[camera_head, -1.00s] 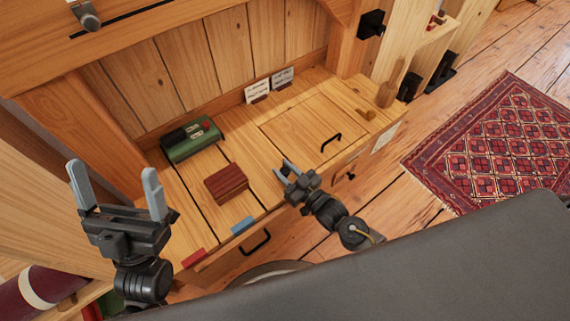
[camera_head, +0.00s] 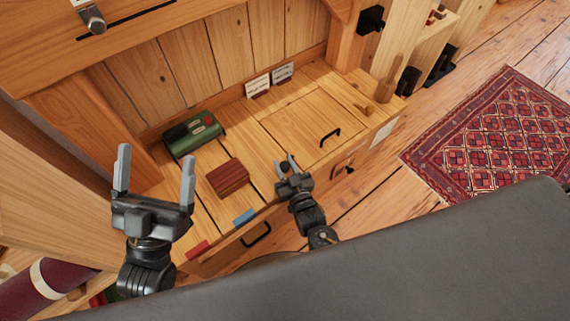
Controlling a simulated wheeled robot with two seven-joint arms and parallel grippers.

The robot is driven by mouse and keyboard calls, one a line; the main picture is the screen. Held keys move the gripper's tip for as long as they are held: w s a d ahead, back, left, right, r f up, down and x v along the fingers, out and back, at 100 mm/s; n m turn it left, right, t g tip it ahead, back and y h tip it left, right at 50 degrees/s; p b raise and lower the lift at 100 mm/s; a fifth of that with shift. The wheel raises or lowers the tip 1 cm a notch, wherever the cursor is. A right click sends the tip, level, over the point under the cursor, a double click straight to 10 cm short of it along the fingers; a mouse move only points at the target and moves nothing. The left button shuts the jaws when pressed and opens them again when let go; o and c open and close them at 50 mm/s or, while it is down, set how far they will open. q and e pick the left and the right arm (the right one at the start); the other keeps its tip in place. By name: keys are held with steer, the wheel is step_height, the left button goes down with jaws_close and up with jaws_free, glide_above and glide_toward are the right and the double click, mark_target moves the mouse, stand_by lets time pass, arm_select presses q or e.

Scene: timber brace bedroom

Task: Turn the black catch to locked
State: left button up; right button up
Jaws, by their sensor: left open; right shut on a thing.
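A small black piece (camera_head: 349,170) that looks like the catch sits on the front face of the wooden bench, by a wooden plate (camera_head: 342,166). It is small and its setting cannot be read. My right gripper (camera_head: 285,164) is left of it, over the bench's front part. Its jaws are shut on a small dark thing (camera_head: 284,167), mostly hidden by the fingers. My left gripper (camera_head: 155,174) is open and empty, its fingers pointing up, at the left end of the bench.
Blue (camera_head: 243,217) and red (camera_head: 197,250) tabs mark the front edge. A patterned rug (camera_head: 490,140) lies on the floor at right.

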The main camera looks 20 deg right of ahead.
steer(key=o, duration=0.9)
steer(key=shift+o, duration=0.2)
arm_select(q)
steer(key=d+f+g+p, duration=0.1)
steer(key=g, duration=0.1)
steer(key=d+f+g+p, duration=0.1)
steer(key=f+g, duration=0.1)
steer(key=shift+w+d+m, duration=0.2)
steer(key=shift+m, duration=0.2)
arm_select(e)
steer(key=s+d, duration=0.1)
steer(key=s, duration=0.9)
steer(key=shift+s, duration=0.35)
steer(key=shift+d, duration=0.1)
